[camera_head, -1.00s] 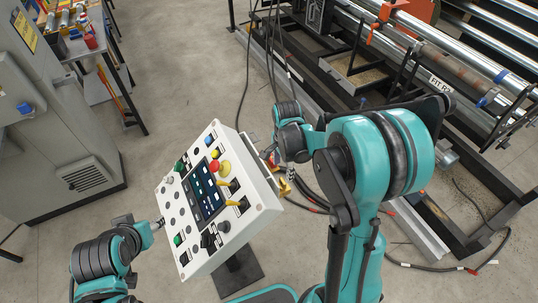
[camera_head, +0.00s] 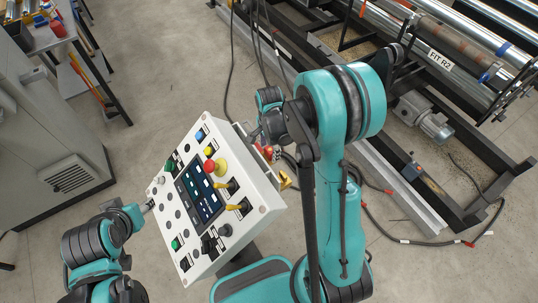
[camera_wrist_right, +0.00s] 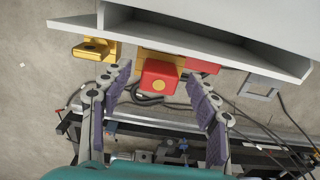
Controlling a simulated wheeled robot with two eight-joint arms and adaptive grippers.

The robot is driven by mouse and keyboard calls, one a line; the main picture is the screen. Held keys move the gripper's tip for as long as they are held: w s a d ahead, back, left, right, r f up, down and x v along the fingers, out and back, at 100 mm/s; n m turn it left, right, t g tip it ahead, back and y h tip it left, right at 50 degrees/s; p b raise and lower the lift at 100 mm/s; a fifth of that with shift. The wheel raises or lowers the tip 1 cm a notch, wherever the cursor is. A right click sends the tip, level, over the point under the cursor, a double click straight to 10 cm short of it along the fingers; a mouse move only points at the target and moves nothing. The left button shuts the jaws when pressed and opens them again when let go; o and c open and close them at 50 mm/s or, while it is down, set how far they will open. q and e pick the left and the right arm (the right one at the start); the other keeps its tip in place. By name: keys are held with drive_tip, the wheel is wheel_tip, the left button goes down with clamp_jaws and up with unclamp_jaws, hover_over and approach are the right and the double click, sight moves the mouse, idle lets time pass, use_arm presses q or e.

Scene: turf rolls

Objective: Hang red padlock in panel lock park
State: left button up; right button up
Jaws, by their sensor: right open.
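The control panel (camera_head: 207,258) stands tilted in the middle of the head view. Which part is the lock park is unclear. My right gripper (camera_wrist_right: 160,84) is open, its fingers on either side of the red padlock, with gaps visible. My left gripper (camera_head: 147,206) is by the panel's left edge; its fingers are too small to read.
A second red piece (camera_wrist_right: 203,66) lies right of the padlock, partly hidden under the ledge (camera_wrist_right: 190,32). A roller frame (camera_head: 435,60) stands at the right with a motor (camera_head: 425,118) and floor cables. A grey cabinet (camera_head: 50,150) stands at the left.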

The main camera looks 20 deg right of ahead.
drive_tip(key=shift+s+a+f, duration=0.1)
drive_tip(key=shift+s+f, duration=0.05)
drive_tip(key=shift+f, duration=0.35)
clamp_jaws()
drive_tip(key=shift+r, duration=0.1)
